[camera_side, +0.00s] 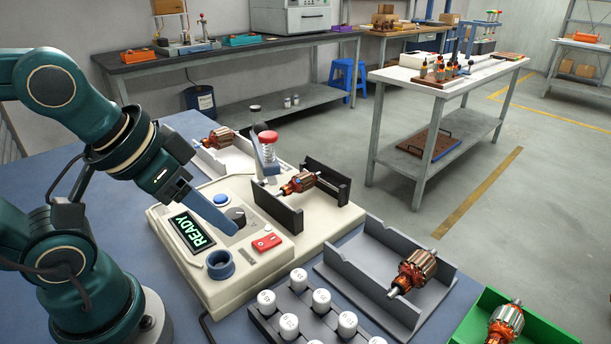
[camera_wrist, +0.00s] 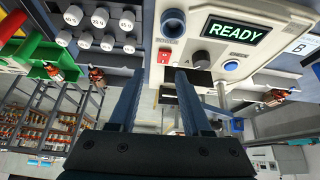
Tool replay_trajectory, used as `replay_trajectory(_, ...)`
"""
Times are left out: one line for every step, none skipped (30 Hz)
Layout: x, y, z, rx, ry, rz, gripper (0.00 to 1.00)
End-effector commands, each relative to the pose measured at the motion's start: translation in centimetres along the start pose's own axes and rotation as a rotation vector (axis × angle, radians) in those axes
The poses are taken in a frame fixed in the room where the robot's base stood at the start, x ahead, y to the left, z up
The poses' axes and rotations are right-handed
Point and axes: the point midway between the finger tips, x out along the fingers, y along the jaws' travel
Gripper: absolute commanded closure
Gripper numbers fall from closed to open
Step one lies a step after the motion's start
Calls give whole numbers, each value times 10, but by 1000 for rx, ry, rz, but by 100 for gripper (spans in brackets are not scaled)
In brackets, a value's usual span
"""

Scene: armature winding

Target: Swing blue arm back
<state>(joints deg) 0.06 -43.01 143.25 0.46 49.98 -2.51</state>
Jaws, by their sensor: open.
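The blue arm (camera_side: 266,153) stands up from the back of the cream winding machine (camera_side: 182,237), with a red cap and a dark knob at its top. An armature with copper windings (camera_side: 298,183) lies between two black holders in front of it. My gripper (camera_side: 230,228) is above the machine's panel, to the left of the blue arm and apart from it. In the wrist view, my gripper (camera_wrist: 160,76) has its two fingers spread with nothing between them. The display (camera_wrist: 233,29) reads READY. I cannot clearly make out the blue arm in the wrist view.
The panel has a blue button (camera_side: 221,200), a black dial (camera_side: 236,214), a red switch (camera_side: 267,242) and a blue ring (camera_side: 220,265). Grey trays with armatures, a rack of white cylinders (camera_side: 321,300) and a green bin (camera_side: 480,316) stand nearby. Open space lies above the machine.

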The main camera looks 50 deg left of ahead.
Motion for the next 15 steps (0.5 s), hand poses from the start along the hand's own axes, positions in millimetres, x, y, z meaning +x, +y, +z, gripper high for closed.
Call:
replay_trajectory(0, 1, 3, 7, -15, 6, 51)
replay_trajectory(0, 2, 4, 15, -21, 7, 51)
replay_trajectory(0, 1, 5, 25, -26, 7, 51)
replay_trajectory(0, 1, 6, 30, -28, 7, 51)
replay_trajectory(0, 1, 6, 34, -29, 7, 51)
replay_trajectory(0, 1, 6, 38, -31, 7, 51)
replay_trajectory(0, 1, 6, 39, -31, 7, 51)
replay_trajectory(0, 1, 6, 39, -31, 7, 51)
replay_trajectory(0, 1, 6, 39, -31, 6, 51)
replay_trajectory(0, 1, 6, 39, -30, 6, 51)
replay_trajectory(0, 1, 6, 38, -30, 6, 51)
replay_trajectory(0, 1, 6, 38, -30, 6, 51)
replay_trajectory(0, 1, 6, 38, -30, 6, 63)
replay_trajectory(0, 1, 6, 41, -30, 6, 74)
replay_trajectory(0, 1, 6, 51, -31, 6, 90)
